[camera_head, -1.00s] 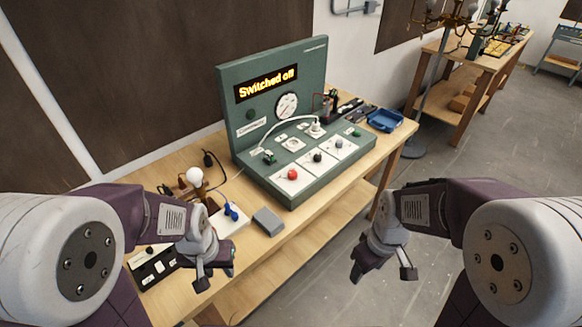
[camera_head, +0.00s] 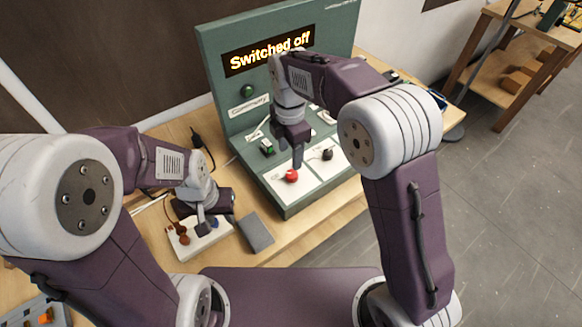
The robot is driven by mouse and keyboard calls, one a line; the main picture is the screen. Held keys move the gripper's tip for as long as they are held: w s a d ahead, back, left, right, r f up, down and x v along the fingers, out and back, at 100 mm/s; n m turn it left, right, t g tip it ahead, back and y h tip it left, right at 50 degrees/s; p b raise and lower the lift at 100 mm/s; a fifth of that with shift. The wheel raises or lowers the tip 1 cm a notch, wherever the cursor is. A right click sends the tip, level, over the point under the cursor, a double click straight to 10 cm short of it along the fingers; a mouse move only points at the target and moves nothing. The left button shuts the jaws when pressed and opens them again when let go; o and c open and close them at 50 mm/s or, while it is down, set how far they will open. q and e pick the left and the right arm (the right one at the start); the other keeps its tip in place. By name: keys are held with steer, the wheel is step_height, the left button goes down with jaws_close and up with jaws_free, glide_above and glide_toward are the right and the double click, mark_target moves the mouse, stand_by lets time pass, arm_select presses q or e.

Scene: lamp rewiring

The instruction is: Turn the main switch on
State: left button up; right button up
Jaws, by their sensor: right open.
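The green control panel (camera_head: 222,118) stands on the wooden table, its lit display (camera_head: 268,50) reading "Switched off". A red knob (camera_head: 291,176) sits on a white plate at the panel's near edge, and a black knob (camera_head: 327,154) sits to its right. My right gripper (camera_head: 297,160) is open and points down just above and behind the red knob; whether it touches it is unclear. The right arm hides part of the panel. My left gripper (camera_head: 212,216) is low over a white block (camera_head: 196,242) left of the panel; its jaw opening is unclear.
A grey block (camera_head: 256,233) lies on the table between the white block and the panel. A green connector (camera_head: 267,147) sits on the panel's left part. A black plug with a cable (camera_head: 197,140) lies left of the panel. Open floor is at right.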

mark_target(292, 174)
steer(key=f, duration=0.8)
steer(key=shift+w+d+f, duration=0.25)
steer(key=shift+w, duration=0.1)
steer(key=shift+s+f, duration=0.15)
steer(key=shift+f, duration=0.2)
steer(key=shift+d, duration=0.1)
jaws_close()
